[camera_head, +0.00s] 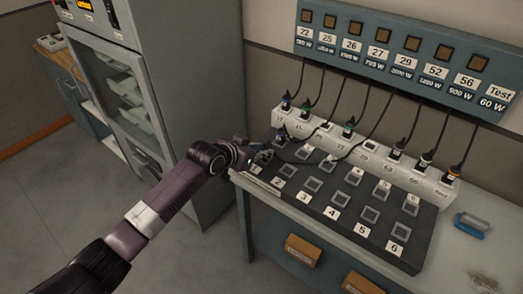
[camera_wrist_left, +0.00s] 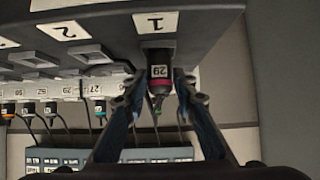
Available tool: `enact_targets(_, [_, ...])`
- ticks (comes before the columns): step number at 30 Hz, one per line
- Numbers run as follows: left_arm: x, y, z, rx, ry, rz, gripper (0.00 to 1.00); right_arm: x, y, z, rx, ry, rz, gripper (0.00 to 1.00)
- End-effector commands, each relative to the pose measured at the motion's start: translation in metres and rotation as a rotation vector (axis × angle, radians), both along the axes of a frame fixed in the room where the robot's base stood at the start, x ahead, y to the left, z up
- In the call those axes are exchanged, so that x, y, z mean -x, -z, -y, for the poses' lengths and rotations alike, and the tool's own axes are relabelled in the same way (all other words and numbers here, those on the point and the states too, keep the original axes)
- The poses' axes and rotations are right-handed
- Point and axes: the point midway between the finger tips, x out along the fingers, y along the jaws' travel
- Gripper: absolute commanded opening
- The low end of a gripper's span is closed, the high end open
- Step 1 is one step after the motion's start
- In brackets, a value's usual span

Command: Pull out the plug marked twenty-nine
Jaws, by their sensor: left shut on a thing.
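The plug marked 29 (camera_wrist_left: 160,72) shows in the left wrist view, dark with a red band and a white label that reads upside down. It stands at the edge of the dark socket board (camera_wrist_left: 225,15), by the number 1 label; I cannot tell how deep it sits. My left gripper (camera_wrist_left: 158,88) is shut on this plug, with one finger on each side. In the head view my left gripper (camera_head: 262,155) is at the left end of the dark board (camera_head: 318,212), and the plug is mostly hidden by it. My right gripper is not in view.
A white socket strip (camera_head: 425,178) with several cabled plugs runs behind the board. A blue wall panel (camera_head: 405,58) above carries number and watt labels. A blue-handled object (camera_head: 472,224) lies on the table at right. A grey cabinet (camera_head: 190,90) stands at left.

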Motion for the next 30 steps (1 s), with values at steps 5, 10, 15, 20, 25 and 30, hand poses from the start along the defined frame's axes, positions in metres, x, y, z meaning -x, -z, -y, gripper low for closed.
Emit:
enact_targets(5, [0.0, -0.001, 0.0, 0.0, 0.0, 0.0, 0.0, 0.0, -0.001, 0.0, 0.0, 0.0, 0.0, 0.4])
enact_targets(10, [0.0, -0.004, 0.0, 0.0, 0.0, 0.0, 0.0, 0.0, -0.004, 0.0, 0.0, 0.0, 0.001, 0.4])
enact_targets(15, [0.0, -0.008, 0.0, 0.001, 0.0, 0.002, 0.0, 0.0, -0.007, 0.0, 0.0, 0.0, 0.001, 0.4])
enact_targets(20, [-0.001, -0.01, 0.0, 0.002, 0.001, 0.004, 0.0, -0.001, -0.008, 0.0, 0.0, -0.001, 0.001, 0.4])
enact_targets(25, [0.0, -0.015, 0.0, 0.001, 0.0, 0.002, 0.0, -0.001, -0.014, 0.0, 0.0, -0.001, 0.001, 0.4])
enact_targets(30, [0.0, -0.024, 0.0, 0.001, 0.0, 0.001, 0.0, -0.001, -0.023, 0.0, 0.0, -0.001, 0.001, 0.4])
